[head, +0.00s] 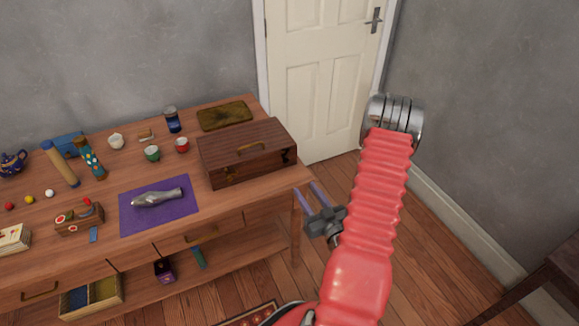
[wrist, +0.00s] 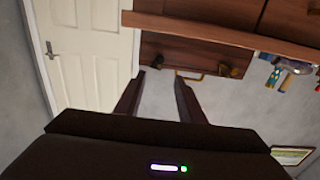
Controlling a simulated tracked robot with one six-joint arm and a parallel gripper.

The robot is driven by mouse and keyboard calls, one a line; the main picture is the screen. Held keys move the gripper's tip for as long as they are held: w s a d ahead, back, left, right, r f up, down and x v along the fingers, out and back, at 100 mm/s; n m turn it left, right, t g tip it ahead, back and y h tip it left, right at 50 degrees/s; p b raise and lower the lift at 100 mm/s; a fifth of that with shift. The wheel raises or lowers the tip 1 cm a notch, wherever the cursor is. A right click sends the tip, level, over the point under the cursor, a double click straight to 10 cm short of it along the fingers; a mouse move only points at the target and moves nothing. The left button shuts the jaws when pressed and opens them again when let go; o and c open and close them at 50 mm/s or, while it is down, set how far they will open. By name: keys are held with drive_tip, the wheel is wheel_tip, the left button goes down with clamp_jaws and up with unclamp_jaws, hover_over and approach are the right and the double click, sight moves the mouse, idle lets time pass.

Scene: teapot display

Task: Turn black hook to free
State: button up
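My gripper (head: 306,189) is open and empty, off the table's right end and apart from the box. Its two fingers (wrist: 159,76) stand apart in the wrist view.
A purple mat (head: 135,221) with a silvery object (head: 158,198) lies left of the box. A white door (head: 318,75) stands beyond.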

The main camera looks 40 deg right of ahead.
sight(286, 162)
drive_tip(key=x, duration=1.3)
drive_tip(key=shift+w+d, duration=0.1)
drive_tip(key=shift+w, duration=0.25)
drive_tip(key=shift+c, duration=0.6)
clamp_jaws()
